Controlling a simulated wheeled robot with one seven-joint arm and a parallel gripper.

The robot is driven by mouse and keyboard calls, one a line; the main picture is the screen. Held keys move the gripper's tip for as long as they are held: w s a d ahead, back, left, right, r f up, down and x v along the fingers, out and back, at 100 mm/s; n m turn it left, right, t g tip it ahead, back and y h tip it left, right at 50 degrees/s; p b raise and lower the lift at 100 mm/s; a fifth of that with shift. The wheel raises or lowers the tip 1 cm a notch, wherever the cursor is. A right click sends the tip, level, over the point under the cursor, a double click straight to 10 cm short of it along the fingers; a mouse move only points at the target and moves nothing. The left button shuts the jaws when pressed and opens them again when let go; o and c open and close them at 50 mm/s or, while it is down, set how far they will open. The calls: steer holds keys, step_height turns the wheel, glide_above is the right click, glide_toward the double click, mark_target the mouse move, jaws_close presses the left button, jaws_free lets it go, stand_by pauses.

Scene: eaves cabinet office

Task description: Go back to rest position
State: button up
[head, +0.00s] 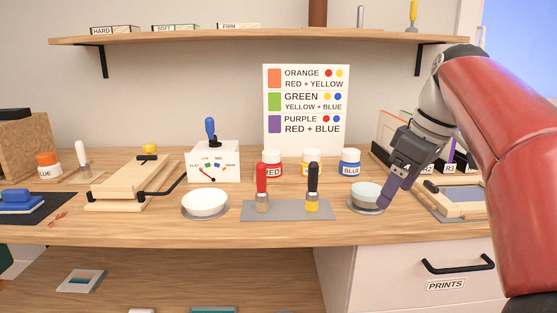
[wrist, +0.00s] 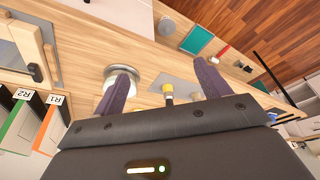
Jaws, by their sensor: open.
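My gripper (head: 384,203) has purple fingers and hangs over the right part of the bench, beside the pale green bowl (head: 366,191) on its grey round base. I cannot tell whether a finger touches the bowl. In the wrist view the two fingers stand wide apart with nothing held between them, so my gripper (wrist: 165,72) is open and empty. My red arm (head: 500,150) reaches in from the right. Part of a round bowl shows behind the left finger in the wrist view.
A red-handled tool (head: 262,185) and a black-handled tool (head: 312,185) stand on a grey mat (head: 285,213). Paint jars, including a blue one (head: 350,165), stand behind. A white bowl (head: 205,204) is further left. A shelf (head: 250,37) runs above; a print rack stands behind my gripper.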

steer(key=s+a+f+m+t+h, duration=0.1)
steer(key=s+a+f+m, duration=0.2)
steer(key=s+f, duration=0.6)
steer(key=s+a+f+m+t+h, duration=0.1)
steer(key=s+a+f+m+t, duration=0.1)
steer(key=s+f+m, duration=0.3)
steer(key=s+a+f, duration=0.1)
steer(key=s+f, duration=0.3)
steer(key=f, duration=0.3)
steer(key=shift+f+m, duration=0.15)
steer(key=shift+m, duration=0.15)
